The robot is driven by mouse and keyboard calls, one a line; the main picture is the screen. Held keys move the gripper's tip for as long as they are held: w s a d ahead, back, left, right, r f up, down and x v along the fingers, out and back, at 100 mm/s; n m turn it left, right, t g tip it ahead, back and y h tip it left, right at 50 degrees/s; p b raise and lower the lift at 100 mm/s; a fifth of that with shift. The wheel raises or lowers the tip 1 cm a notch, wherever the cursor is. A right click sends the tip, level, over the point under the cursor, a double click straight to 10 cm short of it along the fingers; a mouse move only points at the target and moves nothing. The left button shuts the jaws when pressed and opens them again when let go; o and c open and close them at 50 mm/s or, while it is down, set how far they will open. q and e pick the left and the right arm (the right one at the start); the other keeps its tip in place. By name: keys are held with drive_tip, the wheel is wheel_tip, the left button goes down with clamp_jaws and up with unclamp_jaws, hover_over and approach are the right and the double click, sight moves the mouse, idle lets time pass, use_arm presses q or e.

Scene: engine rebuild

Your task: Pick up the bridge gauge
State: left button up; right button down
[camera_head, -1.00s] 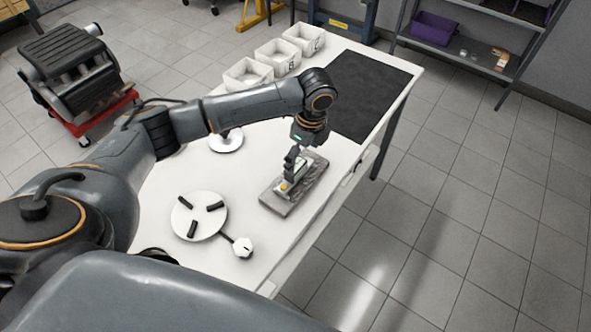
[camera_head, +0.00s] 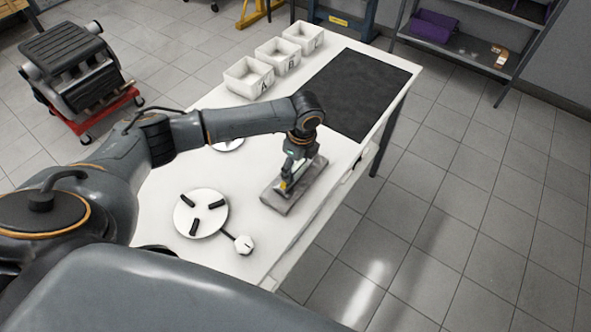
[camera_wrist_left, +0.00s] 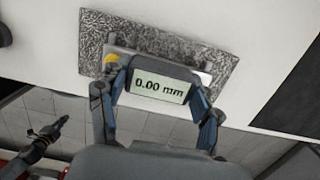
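The bridge gauge (camera_wrist_left: 160,88) shows in the left wrist view with a lit display reading "0.00 mm" and a yellow part at its left. Its base lies over a grey speckled plate (camera_wrist_left: 97,38), which is also on the table in the head view (camera_head: 273,198). My left gripper (camera_wrist_left: 160,80) is down at the gauge, one finger on each side of the display housing. The fingertips look close against it, but I cannot tell whether they grip. In the head view my left gripper (camera_head: 291,176) covers most of the gauge. A dark gripper, apparently my right one (camera_wrist_left: 46,138), shows over the floor.
A round white plate with black pads (camera_head: 201,214) and a small white knob piece (camera_head: 244,245) lie nearer on the table. White bins (camera_head: 249,78) and a black mat (camera_head: 362,93) are farther back. The table's right edge is close beside the speckled plate.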

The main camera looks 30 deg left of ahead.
use_arm(q)
drive_tip(key=c, duration=0.6)
